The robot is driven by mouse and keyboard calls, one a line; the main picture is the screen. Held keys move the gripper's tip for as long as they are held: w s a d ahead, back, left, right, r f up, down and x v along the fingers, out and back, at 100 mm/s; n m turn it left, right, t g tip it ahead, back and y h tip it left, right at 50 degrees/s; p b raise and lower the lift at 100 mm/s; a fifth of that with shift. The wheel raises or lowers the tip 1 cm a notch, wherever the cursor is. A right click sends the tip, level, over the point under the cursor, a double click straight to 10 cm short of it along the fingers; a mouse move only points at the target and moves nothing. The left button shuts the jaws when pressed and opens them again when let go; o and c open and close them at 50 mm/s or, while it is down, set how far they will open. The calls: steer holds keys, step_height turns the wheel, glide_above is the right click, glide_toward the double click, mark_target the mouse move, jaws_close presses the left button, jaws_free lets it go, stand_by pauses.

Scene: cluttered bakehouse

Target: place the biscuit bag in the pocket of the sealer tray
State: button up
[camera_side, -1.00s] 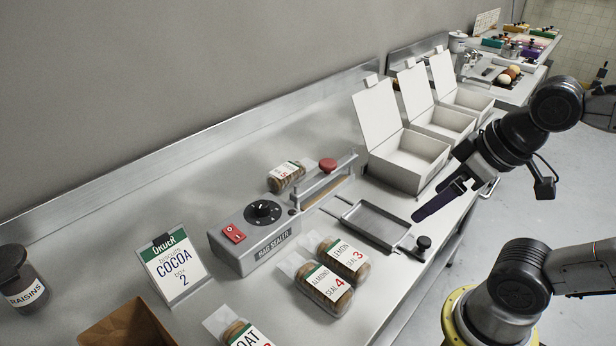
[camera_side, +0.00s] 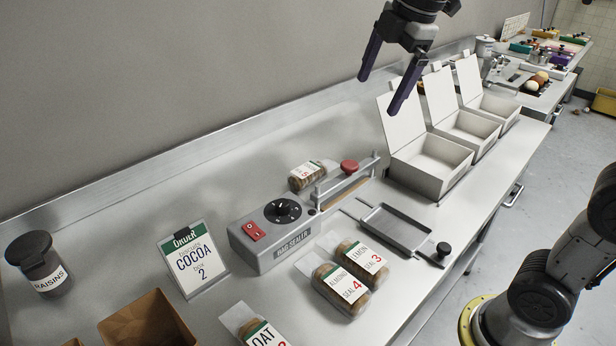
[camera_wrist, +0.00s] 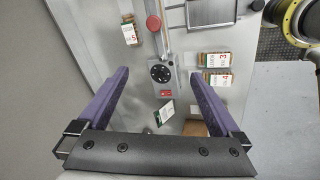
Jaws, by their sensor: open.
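Several clear biscuit bags lie on the steel bench: lemon with seal 3 (camera_side: 364,262), almond with seal 4 (camera_side: 341,288), oat (camera_side: 252,326), partly cut off, and one marked 5 (camera_side: 308,176) behind the sealer. The order card (camera_side: 194,260) reads cocoa, box 2. The name on bag 5 is too small to read; it also shows in the wrist view (camera_wrist: 129,33). The sealer tray (camera_side: 404,228) is an empty shallow grey pocket beside the bag sealer (camera_side: 272,235). My gripper (camera_side: 378,95) is open and empty, high above the bench; it spans the wrist view (camera_wrist: 158,77).
Three open white boxes (camera_side: 432,167) stand in a row right of the sealer. A raisins jar (camera_side: 42,275) and a brown box (camera_side: 146,320) are at the left. The sealer's red-knobbed arm (camera_side: 349,167) stands up near bag 5.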

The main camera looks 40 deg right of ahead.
steer(key=w+f+n, duration=0.1)
steer(key=w+n, duration=0.1)
steer(key=w, duration=0.5)
steer(key=n+g, duration=0.1)
steer(key=g, duration=0.3)
glide_above(304, 171)
steer(key=f, duration=2.2)
steer(key=shift+s+a+f, duration=0.1)
steer(key=shift+s, duration=0.3)
steer(key=shift+w+f, duration=0.2)
steer(key=shift+f, duration=1.4)
steer(key=shift+w+f, duration=0.15)
steer(key=shift+f, duration=1.4)
jaws_close()
step_height(304, 171, up, 9)
steer(key=shift+f, duration=0.1)
steer(key=s+d+r+m, duration=0.5)
steer(key=s+r+m, duration=0.4)
steer(key=m, duration=0.8)
steer(key=shift+s+r+m, duration=0.3)
steer(key=shift+s, duration=0.9)
